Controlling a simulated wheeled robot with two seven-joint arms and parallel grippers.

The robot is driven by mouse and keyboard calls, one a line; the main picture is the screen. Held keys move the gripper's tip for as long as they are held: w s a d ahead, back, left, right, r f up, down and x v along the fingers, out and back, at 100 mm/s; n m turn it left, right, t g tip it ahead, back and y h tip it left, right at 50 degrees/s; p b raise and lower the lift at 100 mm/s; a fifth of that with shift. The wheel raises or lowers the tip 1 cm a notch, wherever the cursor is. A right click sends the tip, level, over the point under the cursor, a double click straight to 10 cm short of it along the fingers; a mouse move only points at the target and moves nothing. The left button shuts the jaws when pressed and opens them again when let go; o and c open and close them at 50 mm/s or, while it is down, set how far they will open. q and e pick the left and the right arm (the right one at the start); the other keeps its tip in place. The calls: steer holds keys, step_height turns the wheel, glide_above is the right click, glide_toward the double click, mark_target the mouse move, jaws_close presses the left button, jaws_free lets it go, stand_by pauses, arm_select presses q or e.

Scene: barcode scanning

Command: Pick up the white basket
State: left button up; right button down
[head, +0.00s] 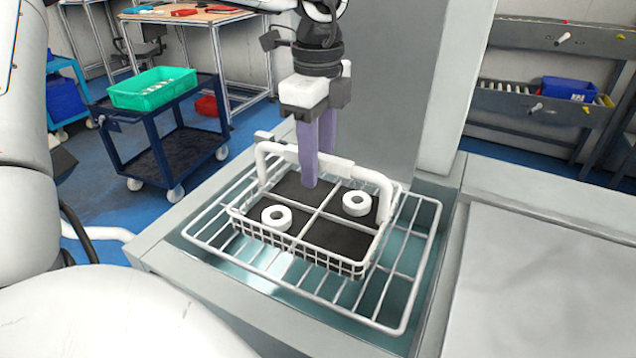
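The white basket (297,243) is a low wire basket with a dark base, and it sits on a white wire rack in the middle of the head view. Its thick white handle (372,178) stands up across it. Two white rings, one at the left (276,217) and one at the right (356,202), lie inside. My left gripper (316,168) points down over the basket with purple fingers at the handle bar, one in front and one partly hidden behind it. Whether the fingers press on the bar cannot be told. My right gripper is not in view.
The wire rack (424,233) lies over a sunken basin in a grey machine, with a tall grey panel (420,90) close behind. A dark blue cart (175,148) with a green crate (152,90) stands at the left. A flat grey surface (545,290) is clear at the right.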

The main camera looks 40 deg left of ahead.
arm_select(q)
jaws_close()
steer(key=shift+w, duration=0.1)
stand_by(1.3)
